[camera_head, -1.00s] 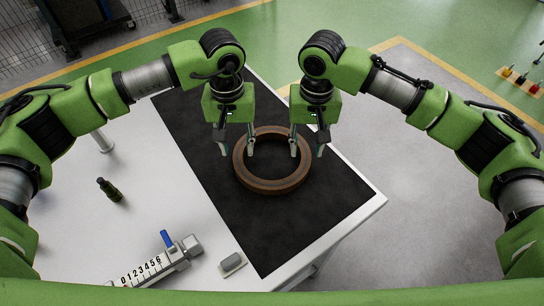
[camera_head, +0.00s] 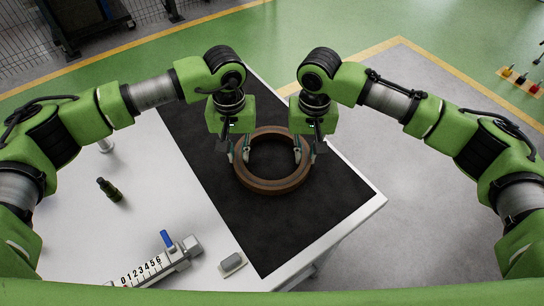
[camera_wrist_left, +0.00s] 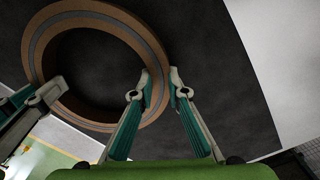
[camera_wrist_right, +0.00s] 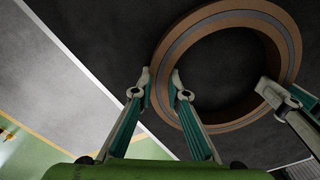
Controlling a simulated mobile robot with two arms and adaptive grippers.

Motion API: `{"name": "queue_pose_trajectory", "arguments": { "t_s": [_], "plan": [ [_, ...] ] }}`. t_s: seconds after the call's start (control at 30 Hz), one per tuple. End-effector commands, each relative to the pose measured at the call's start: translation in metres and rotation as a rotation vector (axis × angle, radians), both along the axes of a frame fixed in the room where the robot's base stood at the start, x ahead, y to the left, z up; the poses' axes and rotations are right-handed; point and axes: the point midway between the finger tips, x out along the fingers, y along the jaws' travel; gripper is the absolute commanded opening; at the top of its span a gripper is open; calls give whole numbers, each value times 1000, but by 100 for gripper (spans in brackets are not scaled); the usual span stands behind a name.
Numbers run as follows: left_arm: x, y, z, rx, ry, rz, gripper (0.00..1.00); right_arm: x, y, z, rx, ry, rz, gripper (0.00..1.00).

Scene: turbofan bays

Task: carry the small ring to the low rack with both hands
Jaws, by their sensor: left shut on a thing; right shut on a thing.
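The small ring (camera_head: 273,186) is brown with a grey band on its face and lies flat on the black mat (camera_head: 285,232) on the table. My left gripper (camera_head: 239,156) is shut on the ring's left wall. In the left wrist view its fingertips (camera_wrist_left: 160,88) straddle the ring wall (camera_wrist_left: 152,55). My right gripper (camera_head: 304,154) is shut on the ring's right wall. In the right wrist view its fingertips (camera_wrist_right: 160,88) sit either side of the ring wall (camera_wrist_right: 165,60). The low rack is not clearly in view.
Small colored items (camera_head: 521,80) stand on the floor at the far right. Open grey floor (camera_head: 400,150) lies right of the table.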

Motion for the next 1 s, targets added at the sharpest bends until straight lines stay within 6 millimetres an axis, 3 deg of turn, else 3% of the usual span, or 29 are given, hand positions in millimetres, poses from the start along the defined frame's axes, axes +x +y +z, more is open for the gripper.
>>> {"name": "queue_pose_trajectory", "arguments": {
  "t_s": [0.27,0.73,1.0],
  "plan": [
    [1,0,7,0,-2,0,0,1,0,7,0,-2,0,0],
    [0,0,48,0,-1,1,0,0,0,48,0,-1,0,0],
    [0,0,51,0,-1,1,0,0,0,51,0,-1,0,0]
  ]
}}
